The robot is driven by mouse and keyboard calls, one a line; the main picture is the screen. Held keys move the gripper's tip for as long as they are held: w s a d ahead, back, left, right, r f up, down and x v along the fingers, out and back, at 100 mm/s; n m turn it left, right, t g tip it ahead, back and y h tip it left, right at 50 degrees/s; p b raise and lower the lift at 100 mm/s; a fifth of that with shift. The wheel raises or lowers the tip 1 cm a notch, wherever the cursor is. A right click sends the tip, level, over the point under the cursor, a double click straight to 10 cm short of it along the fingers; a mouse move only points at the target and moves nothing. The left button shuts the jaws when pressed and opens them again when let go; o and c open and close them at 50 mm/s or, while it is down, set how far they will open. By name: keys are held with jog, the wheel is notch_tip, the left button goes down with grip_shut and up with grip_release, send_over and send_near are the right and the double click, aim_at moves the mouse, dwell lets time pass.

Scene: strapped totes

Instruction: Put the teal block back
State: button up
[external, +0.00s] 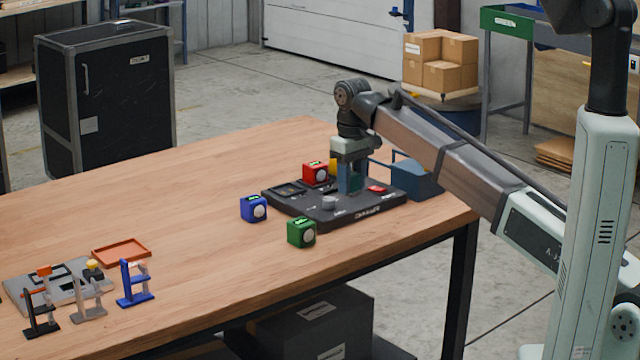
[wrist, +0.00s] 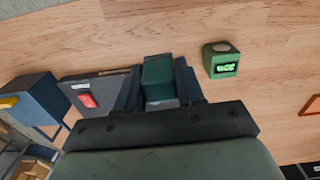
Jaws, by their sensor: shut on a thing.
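The teal block (wrist: 158,72) is between the fingers of my gripper (wrist: 160,92) in the wrist view. My gripper (external: 350,178) points down over the dark board (external: 350,213) in the external view and is shut on the block. The fingers hide much of the block there. I cannot tell whether the block touches the board. The board carries a red button (external: 376,188), a grey knob (external: 328,203) and a recessed panel at its left end. The red button also shows in the wrist view (wrist: 88,101).
A red cube (external: 315,172) is close behind the board. A blue cube (external: 253,208) and a green cube (external: 301,232) stand left and in front. A blue bin (external: 418,180) adjoins the right. Small stands and an orange tray (external: 121,251) are at the left; the table's middle is clear.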

aim_at(353, 238)
jog(key=shift+s+d+f, duration=0.1)
jog(key=shift+s+d, duration=0.2)
jog(key=shift+f+m, duration=0.3)
jog(key=shift+f, duration=0.05)
jog(key=shift+w+f, duration=0.1)
jog(key=shift+f, duration=4.55)
jog(key=shift+f, duration=0.1)
jog(key=o, duration=1)
notch_tip(353, 238, up, 12)
jog(key=shift+r, duration=0.15)
